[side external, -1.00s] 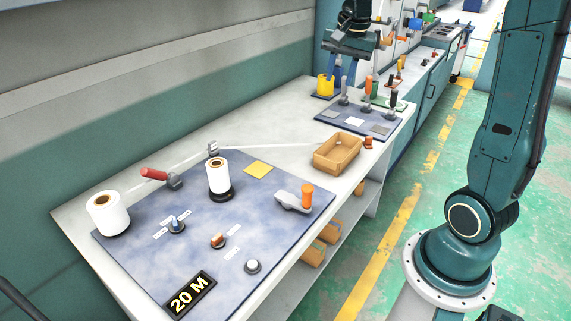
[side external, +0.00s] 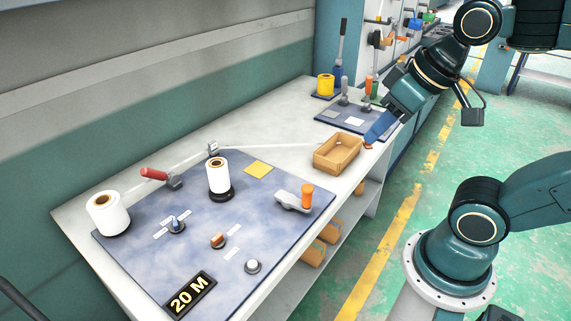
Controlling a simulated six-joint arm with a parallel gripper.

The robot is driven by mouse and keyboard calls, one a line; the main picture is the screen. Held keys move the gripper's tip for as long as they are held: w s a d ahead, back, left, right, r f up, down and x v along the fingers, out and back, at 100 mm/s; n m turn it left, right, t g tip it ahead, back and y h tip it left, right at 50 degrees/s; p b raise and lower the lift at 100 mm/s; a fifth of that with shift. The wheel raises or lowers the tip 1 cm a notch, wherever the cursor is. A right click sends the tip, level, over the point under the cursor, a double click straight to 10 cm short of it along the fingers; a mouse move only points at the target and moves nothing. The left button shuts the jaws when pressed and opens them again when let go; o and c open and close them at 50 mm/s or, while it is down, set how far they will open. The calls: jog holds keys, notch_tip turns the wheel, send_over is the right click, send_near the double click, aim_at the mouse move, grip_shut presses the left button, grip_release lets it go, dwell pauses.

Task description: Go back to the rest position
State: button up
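My gripper (side external: 376,135) is at the right of the bench, its blue fingers pointing down and left beside the cardboard box (side external: 327,163). The fingers overlap each other in this view, so the gap between them is hidden. I see no object in them. My arm is bent, with its wrist above the floor at the right edge of the bench.
A yellow cup (side external: 326,85) stands at the back. The green floor (side external: 480,150) to the right is open.

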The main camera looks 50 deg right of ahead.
jog(key=shift+s+a+f+n, duration=0.2)
jog(key=shift+s+f+n, duration=0.1)
jog(key=shift+s, duration=0.15)
